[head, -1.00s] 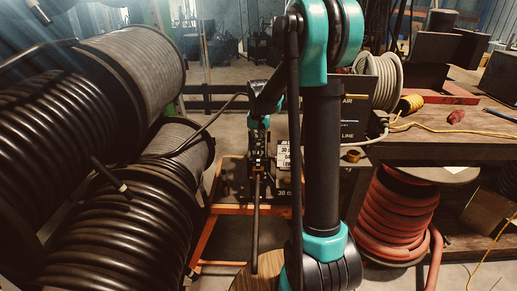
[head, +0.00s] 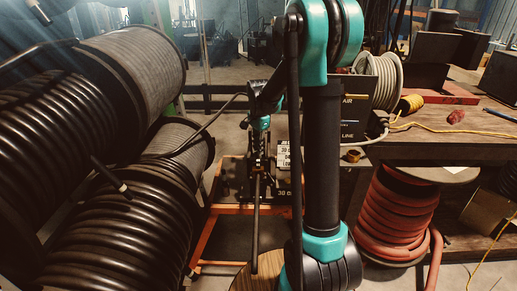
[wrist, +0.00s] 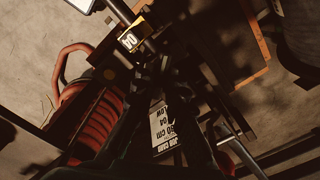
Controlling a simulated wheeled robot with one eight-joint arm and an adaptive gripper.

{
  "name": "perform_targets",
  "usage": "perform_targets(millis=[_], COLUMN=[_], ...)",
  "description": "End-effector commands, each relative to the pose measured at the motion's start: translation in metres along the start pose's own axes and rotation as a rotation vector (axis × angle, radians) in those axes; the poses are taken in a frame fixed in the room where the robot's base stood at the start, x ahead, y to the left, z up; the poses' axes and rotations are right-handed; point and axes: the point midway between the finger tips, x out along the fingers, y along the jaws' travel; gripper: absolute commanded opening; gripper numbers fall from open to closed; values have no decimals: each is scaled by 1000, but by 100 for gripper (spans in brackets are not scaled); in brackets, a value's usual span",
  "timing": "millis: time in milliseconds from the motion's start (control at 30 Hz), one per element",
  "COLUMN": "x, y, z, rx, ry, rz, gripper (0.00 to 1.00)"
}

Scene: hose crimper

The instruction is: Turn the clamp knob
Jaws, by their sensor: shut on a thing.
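My gripper (head: 257,168) points down at the dark crimper stand in the middle of the head view. It is shut on a dark part there that I take to be the clamp knob. The knob's outline is lost in shadow and behind the fingers. A long dark bar (head: 255,225) runs down below the gripper. In the wrist view the fingers merge with the dark machine.
Big reels of black hose (head: 120,225) crowd the left. A reel of red hose (head: 395,220) stands under the workbench (head: 440,148) on the right. An orange frame (head: 208,235) surrounds the stand's foot. Bare floor shows between the reels and the frame.

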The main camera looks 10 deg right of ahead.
Motion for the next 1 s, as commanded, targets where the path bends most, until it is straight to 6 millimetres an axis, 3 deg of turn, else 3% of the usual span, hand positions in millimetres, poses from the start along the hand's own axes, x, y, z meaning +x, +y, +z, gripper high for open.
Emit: perform_targets(millis=[300, 800, 833, 1000], x=[0, 0, 0, 0], y=[-1, -1, -1, 0], z=[0, 0, 0, 0], rx=[110, 128, 128, 128], ry=[1, 1, 1, 1], rz=[-1, -1, -1, -1], gripper=[0, 0, 13, 33])
